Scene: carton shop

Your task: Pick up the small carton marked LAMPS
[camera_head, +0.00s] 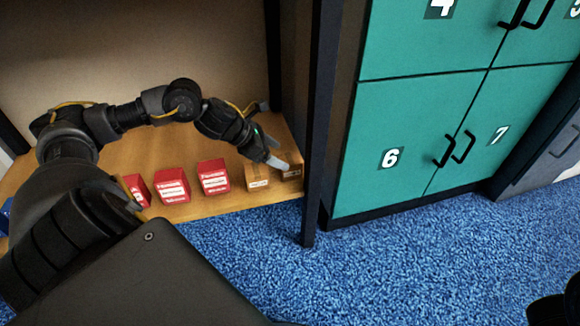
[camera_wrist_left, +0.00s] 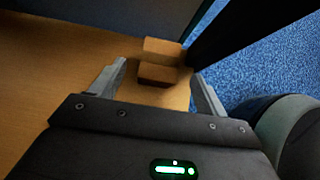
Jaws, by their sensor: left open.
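Two small brown cartons stand at the right end of the wooden shelf, a left one (camera_head: 258,181) and a right one (camera_head: 291,172). Each has a pale label on its front, too small to read, so I cannot tell which is marked LAMPS. My left gripper (camera_head: 275,153) is open and empty, just above and behind the cartons, partly covering them. In the left wrist view, a nearer brown carton (camera_wrist_left: 157,74) and a farther one (camera_wrist_left: 163,47) show ahead between the open fingers (camera_wrist_left: 159,75), apart from both. My right gripper is not in view.
Several red cartons (camera_head: 172,186) stand left of the brown ones on the shelf (camera_head: 225,206). A dark upright post (camera_head: 316,130) rises close to the right of the brown cartons. Green lockers (camera_head: 405,120) stand beyond it. Blue carpet (camera_head: 380,265) is clear in front.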

